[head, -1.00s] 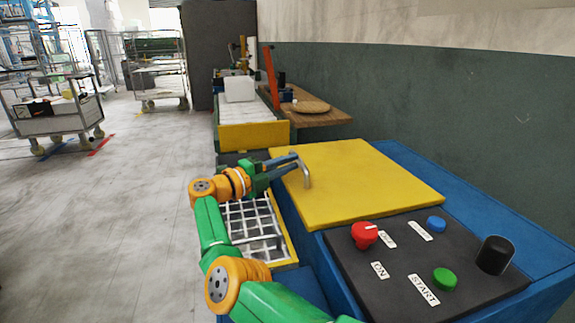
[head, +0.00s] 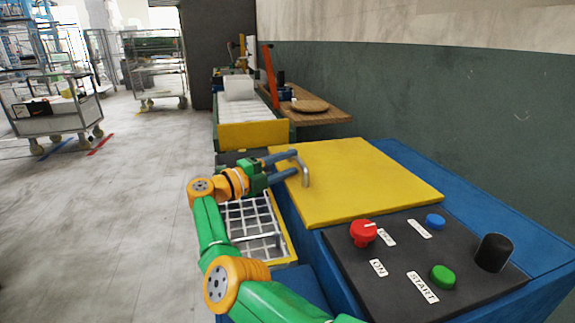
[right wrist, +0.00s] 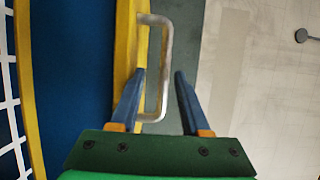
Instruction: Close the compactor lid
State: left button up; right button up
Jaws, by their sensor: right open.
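The compactor lid (head: 365,180) is a yellow panel on the blue compactor, with a metal handle (head: 304,173) at its left edge. I cannot tell its exact tilt. In the right wrist view the lid (right wrist: 127,40) shows nearly edge-on, with the handle (right wrist: 166,65) standing out from it. My right gripper (head: 297,162) is open at the handle. In the wrist view its fingers (right wrist: 160,73) lie on either side of the handle's outer bar, one overlapping the handle's opening. No grip shows. My left gripper is not in view.
A black control panel (head: 400,285) with a red knob (head: 362,233) and several buttons lies right of my arm. A white grid in a yellow frame (head: 283,230) sits below the gripper.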

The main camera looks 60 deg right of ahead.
jog(key=b+v, duration=0.1)
jog(key=v, duration=0.6)
jog(key=shift+b, duration=0.4)
jog(key=shift+r, duration=0.1)
